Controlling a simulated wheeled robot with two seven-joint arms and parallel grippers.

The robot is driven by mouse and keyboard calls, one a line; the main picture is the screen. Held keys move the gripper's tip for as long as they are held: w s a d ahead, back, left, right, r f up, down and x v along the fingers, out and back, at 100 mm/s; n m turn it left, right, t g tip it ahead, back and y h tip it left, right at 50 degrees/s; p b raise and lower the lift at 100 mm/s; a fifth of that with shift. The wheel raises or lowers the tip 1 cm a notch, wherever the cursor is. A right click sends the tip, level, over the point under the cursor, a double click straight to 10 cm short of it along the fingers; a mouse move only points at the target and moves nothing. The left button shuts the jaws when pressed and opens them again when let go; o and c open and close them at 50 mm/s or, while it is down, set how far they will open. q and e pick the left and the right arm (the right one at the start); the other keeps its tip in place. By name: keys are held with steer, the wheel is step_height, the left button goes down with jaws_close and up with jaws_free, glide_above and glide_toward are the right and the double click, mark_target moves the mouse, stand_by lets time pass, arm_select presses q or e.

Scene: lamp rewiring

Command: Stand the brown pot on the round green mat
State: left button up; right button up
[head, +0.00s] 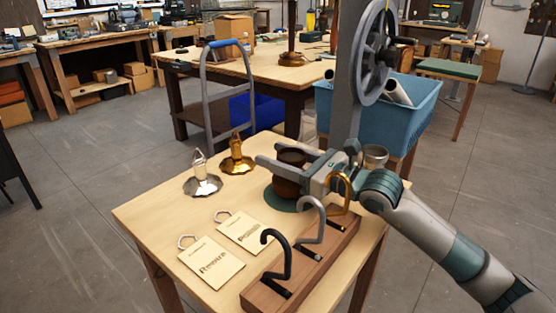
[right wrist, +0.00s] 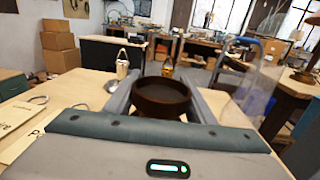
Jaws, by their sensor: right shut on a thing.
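The brown pot (head: 287,187) is upright near the back right of the small wooden table (head: 150,212). My right gripper (head: 276,156) is shut on it, with one finger on each side of its body. In the right wrist view the round rim of the pot (right wrist: 161,98) shows between the two fingers (right wrist: 162,90). The round green mat (head: 281,203) lies flat under the pot, partly hidden by it and by the rack. I cannot tell whether the pot's base touches the mat. My left gripper is not in view.
A wooden rack (head: 265,297) with black, grey and gold hooks stands in front of the mat. Silver (head: 203,183) and gold (head: 237,164) lamp-like pieces stand left. Two lettered tags (head: 212,262) lie at the front left. A metal cup (head: 375,156) is behind my wrist.

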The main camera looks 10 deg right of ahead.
steer(key=shift+f, duration=0.5)
steer(key=shift+f, duration=0.1)
steer(key=o, duration=1.3)
steer(key=shift+s+d, duration=0.1)
